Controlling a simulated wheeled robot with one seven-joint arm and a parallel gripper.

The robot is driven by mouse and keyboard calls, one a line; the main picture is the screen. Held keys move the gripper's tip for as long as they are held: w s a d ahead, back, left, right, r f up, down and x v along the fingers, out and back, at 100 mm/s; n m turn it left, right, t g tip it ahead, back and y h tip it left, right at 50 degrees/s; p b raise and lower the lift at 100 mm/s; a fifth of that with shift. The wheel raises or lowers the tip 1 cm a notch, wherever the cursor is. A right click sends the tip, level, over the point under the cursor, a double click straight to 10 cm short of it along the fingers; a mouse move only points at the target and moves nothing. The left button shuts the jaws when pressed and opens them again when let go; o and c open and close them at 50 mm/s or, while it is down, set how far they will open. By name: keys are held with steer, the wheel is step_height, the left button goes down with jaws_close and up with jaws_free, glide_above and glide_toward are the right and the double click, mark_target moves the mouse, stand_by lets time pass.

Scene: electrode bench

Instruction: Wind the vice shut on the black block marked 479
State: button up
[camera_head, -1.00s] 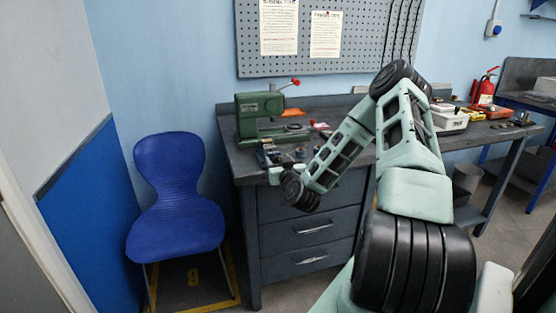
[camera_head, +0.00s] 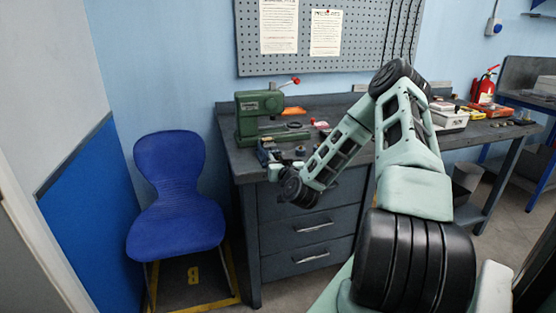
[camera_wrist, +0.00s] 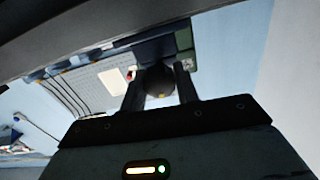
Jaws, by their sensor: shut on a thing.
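The vice (camera_head: 264,152) is a small dark bluish form at the front left of the bench, partly hidden by my wrist. My gripper (camera_head: 276,171) is at the bench's front edge, right by the vice; its fingers are too small to read there. In the wrist view my gripper (camera_wrist: 160,88) has its two dark fingers on either side of a dark round knob (camera_wrist: 158,82), apparently the end of the vice's handle, and is shut on it. I cannot make out the black block, its number 479 or the jaw gap.
A green press (camera_head: 258,106) with a red-knobbed lever stands behind the vice. Small items and an orange piece (camera_head: 295,111) lie on the bench (camera_head: 345,110). A blue chair (camera_head: 178,205) stands left of the drawers (camera_head: 312,228). The floor between chair and drawers is narrow.

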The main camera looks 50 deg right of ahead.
steer(key=m, duration=0.4)
steer(key=shift+m+b, duration=0.3)
steer(key=shift+m, duration=0.1)
steer(key=m, duration=0.5)
steer(key=shift+s+d+f+b, duration=0.1)
steer(key=shift+d+b, duration=0.05)
steer(key=shift+b, duration=0.15)
steer(key=m, duration=0.5)
steer(key=shift+f+m, duration=0.15)
steer(key=shift+m, duration=2.05)
steer(key=o, duration=1)
steer(key=shift+c, duration=0.2)
